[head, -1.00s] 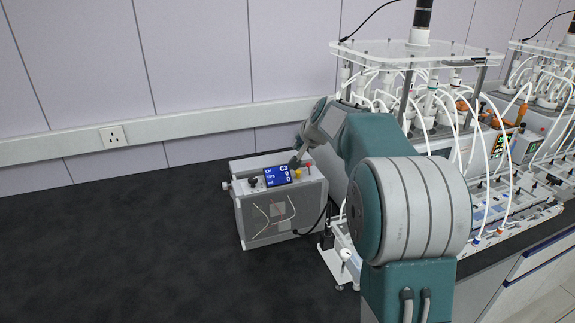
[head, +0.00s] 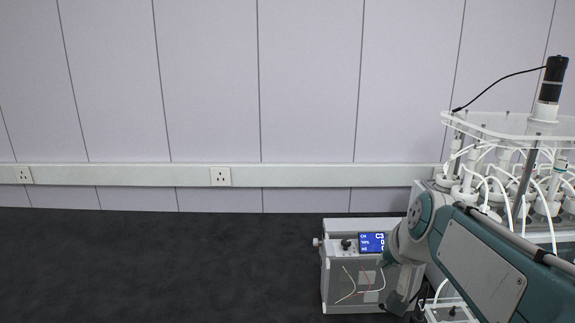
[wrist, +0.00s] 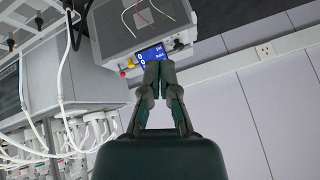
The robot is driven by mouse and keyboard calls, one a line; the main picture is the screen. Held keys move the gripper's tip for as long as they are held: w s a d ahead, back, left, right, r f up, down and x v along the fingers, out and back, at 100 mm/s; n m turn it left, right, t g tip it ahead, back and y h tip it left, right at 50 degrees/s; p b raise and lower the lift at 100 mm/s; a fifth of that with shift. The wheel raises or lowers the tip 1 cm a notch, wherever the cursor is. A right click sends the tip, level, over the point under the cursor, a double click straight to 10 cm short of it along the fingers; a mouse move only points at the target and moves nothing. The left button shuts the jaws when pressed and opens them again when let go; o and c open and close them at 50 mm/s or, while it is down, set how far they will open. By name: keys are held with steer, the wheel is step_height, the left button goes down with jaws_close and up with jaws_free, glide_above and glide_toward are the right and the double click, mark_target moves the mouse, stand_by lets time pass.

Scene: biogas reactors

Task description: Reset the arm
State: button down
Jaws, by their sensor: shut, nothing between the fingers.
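My arm (head: 485,265) reaches in from the lower right in the head view, its wrist end beside the right side of a clear-fronted control box (head: 338,285). My gripper (wrist: 158,66) is shut and empty in the wrist view, its two fingertips together. In that view the fingertips overlap the lower edge of the box's blue display (wrist: 152,52); whether they touch the box I cannot tell. The box also shows at the top of the wrist view (wrist: 115,38), with wires behind its clear face. In the head view my arm hides the box's right part.
The reactor rig (head: 500,128), with white tubes and a clear top plate, stands at the right. The dark bench top (head: 150,265) is clear to the left of the box. A wall with a socket (head: 220,176) runs behind.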

steer(key=s+a+f+n, duration=0.1)
steer(key=s+f, duration=0.2)
steer(key=s, duration=0.7)
steer(key=s+a+f+n+g+h, duration=0.1)
steer(key=s+f, duration=0.3)
steer(key=s, duration=0.5)
steer(key=shift+s+a+f+n+g, duration=0.15)
steer(key=shift+s+a+n+g, duration=0.15)
steer(key=shift+n, duration=0.3)
